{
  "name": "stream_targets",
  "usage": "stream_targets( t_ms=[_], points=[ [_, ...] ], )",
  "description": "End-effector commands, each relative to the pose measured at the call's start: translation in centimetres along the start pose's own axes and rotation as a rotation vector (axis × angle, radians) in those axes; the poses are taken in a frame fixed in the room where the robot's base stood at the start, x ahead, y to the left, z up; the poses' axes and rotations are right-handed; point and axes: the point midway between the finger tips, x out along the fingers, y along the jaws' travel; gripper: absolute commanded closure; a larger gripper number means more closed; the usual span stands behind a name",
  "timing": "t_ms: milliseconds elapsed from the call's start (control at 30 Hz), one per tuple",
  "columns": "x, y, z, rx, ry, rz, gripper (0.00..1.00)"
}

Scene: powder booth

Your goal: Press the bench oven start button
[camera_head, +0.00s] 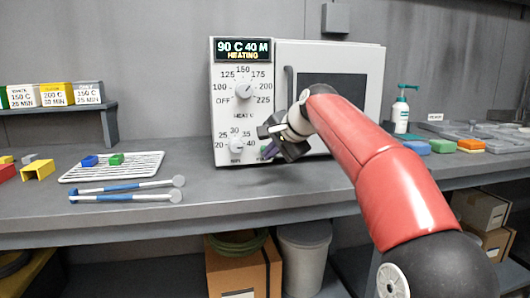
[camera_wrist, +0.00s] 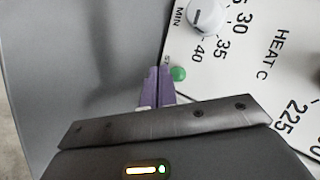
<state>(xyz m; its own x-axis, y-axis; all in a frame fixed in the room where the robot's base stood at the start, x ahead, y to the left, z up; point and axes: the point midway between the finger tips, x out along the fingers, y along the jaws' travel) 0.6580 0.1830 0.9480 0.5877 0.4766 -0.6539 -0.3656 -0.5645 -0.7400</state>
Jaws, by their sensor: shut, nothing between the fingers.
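The bench oven (camera_head: 226,111) stands on the bench against the back wall, with a white control panel on its left. Its display (camera_head: 243,51) reads "90 C 40 M HEATING". The green start button (camera_wrist: 179,74) is at the panel's lower edge, close to the minute dial (camera_wrist: 207,17); in the head view it is partly hidden by my gripper. My gripper (camera_head: 269,152) is shut and empty, in front of the lower panel. In the wrist view its purple fingertips (camera_wrist: 160,72) are just beside the button; I cannot tell whether they touch it.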

Motion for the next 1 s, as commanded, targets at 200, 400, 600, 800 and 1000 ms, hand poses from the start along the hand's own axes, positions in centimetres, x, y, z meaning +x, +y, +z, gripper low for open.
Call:
stream_targets(
  t_ms=[200,400,600,800,1000],
  points=[
    [-1.1,1.1,0.9,-0.001,0.002,-0.001,1.00],
    [-2.5,2.1,1.9,0.000,0.002,0.000,1.00],
    [-3.4,2.6,2.5,0.000,0.001,0.000,1.00],
    [-3.5,2.5,2.5,0.000,0.000,0.000,1.00],
    [-3.5,2.5,2.5,0.000,0.000,0.000,1.00]
  ],
)
